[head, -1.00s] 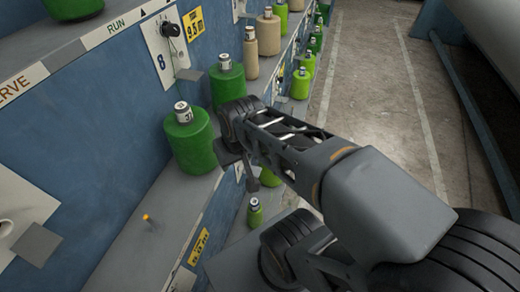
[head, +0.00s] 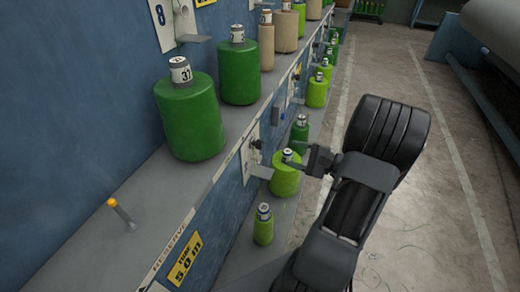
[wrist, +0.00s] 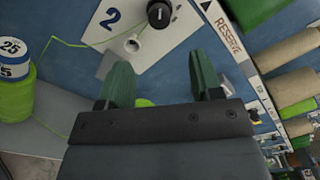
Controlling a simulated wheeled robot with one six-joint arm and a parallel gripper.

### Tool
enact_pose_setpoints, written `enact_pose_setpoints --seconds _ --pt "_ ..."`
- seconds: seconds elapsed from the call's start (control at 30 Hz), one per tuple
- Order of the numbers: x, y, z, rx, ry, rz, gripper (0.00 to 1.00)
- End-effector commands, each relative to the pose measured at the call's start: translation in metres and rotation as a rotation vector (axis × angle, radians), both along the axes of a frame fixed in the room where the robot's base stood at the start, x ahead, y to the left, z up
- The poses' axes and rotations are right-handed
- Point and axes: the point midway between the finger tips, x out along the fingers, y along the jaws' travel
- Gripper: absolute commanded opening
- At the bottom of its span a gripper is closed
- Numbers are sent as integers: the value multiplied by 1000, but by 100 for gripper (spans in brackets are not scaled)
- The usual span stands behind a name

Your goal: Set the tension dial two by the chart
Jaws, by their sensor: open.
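In the wrist view, a white plate marked 2 (wrist: 118,18) is fixed to the blue panel. Its black round dial (wrist: 159,13) is at the top edge, partly cut off, so its setting cannot be read. A white eyelet (wrist: 132,44) on the plate has thin green yarn at it. My gripper (wrist: 157,68) is open and empty, its green fingers below and apart from the dial. In the head view my gripper (head: 307,160) is at the lower shelf, right of a small white plate (head: 250,158) with a dark knob. I cannot make out a chart.
A green cone (head: 284,178) stands close to my gripper, and a smaller one (head: 263,227) stands nearer. An orange-tipped peg (head: 120,212) rises there. Clear concrete floor (head: 455,150) lies right.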

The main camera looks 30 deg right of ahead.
Motion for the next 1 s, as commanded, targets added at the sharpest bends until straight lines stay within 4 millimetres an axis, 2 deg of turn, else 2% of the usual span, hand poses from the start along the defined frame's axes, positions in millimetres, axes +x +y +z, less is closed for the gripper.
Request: enact_pose_setpoints --seconds 0.2,0.5,0.7,1.0 --pt "30 31 0 -1 1 9 59" --pt "69 66 0 -1 1 8 59" --pt "84 79 0 -2 2 6 59" --pt "90 84 1 -1 3 5 59"
